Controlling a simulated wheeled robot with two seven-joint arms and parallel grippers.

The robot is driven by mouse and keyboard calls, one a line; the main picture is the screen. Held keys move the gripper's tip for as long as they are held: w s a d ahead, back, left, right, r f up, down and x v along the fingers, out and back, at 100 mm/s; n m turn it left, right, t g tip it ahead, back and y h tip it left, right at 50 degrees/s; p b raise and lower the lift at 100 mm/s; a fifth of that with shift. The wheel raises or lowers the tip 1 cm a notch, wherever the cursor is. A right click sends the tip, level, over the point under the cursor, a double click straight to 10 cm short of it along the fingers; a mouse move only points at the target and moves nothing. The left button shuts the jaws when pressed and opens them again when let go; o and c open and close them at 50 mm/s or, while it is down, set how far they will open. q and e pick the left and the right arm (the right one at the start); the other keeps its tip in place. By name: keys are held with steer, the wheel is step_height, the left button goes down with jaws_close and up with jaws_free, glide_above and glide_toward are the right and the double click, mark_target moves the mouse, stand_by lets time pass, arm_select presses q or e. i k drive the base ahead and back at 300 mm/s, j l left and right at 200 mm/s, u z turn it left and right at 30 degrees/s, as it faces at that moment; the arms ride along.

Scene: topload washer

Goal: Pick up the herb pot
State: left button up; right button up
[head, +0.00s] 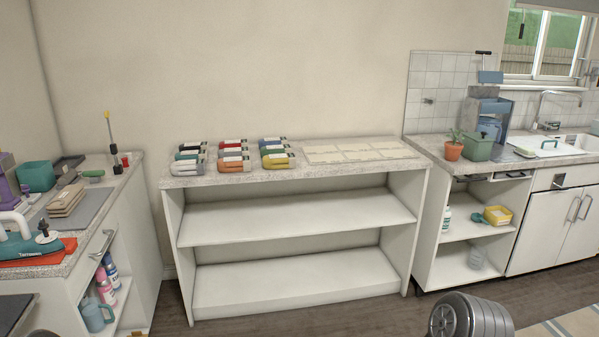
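The herb pot (454,151) is a small terracotta pot with a green plant. It stands upright near the front left corner of the right-hand counter (512,155) in the head view. A green container (478,148) stands close on its right, and I cannot tell whether they touch. The pot's left and front sides are in the clear. Neither of my grippers shows in the head view, and nothing holds the pot.
A blue-grey appliance (488,112) stands behind the pot, with the sink (575,142) further right. The middle shelf unit (300,170) bears several folded coloured items (233,162) and a pale panel (360,151). The left counter (125,170) is cluttered. Floor (345,318) shows in front.

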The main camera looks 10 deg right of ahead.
mark_target(453, 149)
steer(key=i+l+z, duration=0.1)
steer(key=i+z, duration=0.85)
steer(key=i+j+z, duration=0.45)
steer(key=i+l+z, duration=0.15)
steer(key=i+z, duration=0.3)
steer(key=i, duration=0.25)
steer(key=i+z, duration=0.4)
steer(key=i, duration=0.25)
steer(key=i+u, duration=0.25)
steer(key=i, duration=0.4)
steer(key=i+l+u, duration=0.25)
steer(key=i, duration=0.4)
